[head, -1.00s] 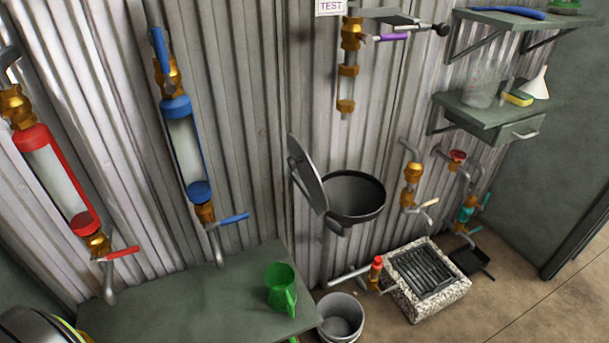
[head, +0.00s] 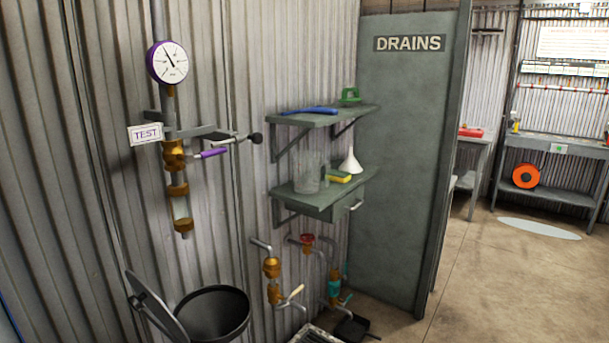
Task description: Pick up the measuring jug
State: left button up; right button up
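A clear, see-through jug (head: 309,174), which looks like the measuring jug, stands on the lower wall shelf (head: 313,203). It is upright, left of a yellow sponge (head: 339,177) and a white funnel (head: 350,162). Its markings are too faint to read. Neither of my grippers shows in the head view.
An upper shelf (head: 330,117) holds a blue item (head: 309,111) and a green item (head: 350,96). A gauge (head: 168,62) and valve pipe are on the wall at left, above an open black bin (head: 214,314). A DRAINS partition (head: 405,150) stands right of the shelves.

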aim_at(306, 165)
jog(key=i+l, duration=0.3)
jog(key=i, duration=0.15)
jog(key=i+l, duration=0.3)
jog(key=i+z, duration=0.05)
jog(key=i, duration=0.05)
